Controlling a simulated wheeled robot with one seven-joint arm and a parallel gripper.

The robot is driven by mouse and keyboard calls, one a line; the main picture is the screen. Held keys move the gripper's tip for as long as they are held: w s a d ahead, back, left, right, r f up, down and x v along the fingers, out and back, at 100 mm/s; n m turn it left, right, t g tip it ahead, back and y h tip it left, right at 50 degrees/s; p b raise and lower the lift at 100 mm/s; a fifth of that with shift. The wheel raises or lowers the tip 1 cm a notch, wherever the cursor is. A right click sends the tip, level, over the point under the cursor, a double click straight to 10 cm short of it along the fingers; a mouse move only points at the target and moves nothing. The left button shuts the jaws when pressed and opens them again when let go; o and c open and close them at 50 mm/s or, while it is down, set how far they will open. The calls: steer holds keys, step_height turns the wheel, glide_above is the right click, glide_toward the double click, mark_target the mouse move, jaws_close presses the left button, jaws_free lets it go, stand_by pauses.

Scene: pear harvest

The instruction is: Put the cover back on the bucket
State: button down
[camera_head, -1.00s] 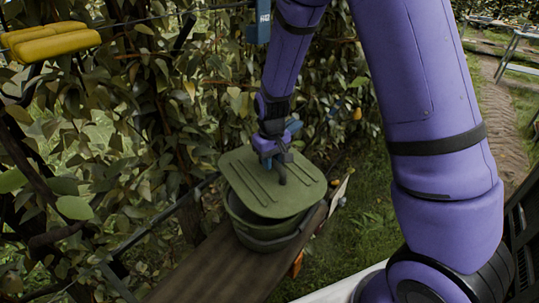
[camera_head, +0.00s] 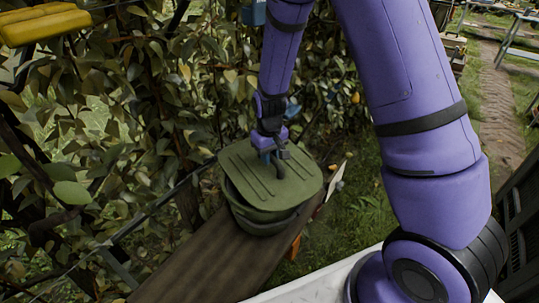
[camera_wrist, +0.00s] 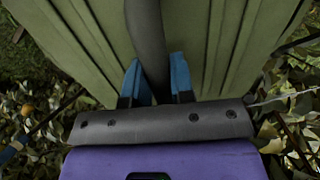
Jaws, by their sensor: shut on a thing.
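The cover (camera_head: 300,188) is a flat green lid with rounded corners, raised ribs and a dark handle (camera_wrist: 145,30). It lies level over the mouth of the green bucket (camera_head: 262,224), close to the rim. I cannot tell whether it is fully seated. My gripper (camera_head: 274,158) comes from above and is shut on the handle. In the wrist view, the blue fingertips of my gripper (camera_wrist: 156,70) stand on either side of the handle, with the ribbed cover (camera_wrist: 230,45) filling the view behind. The bucket's inside is hidden.
The bucket stands on a brown wooden plank (camera_head: 195,262) beside a leafy hedge (camera_head: 130,120). A yellow object (camera_head: 45,24) is at the upper left. A small orange object (camera_head: 294,248) is just right of the plank. Grass (camera_head: 365,215) lies to the right.

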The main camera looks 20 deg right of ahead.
steer(key=shift+f, duration=0.1)
steer(key=c, duration=0.9)
jaws_free()
step_height(320, 180, up, 11)
steer(key=shift+f, duration=0.1)
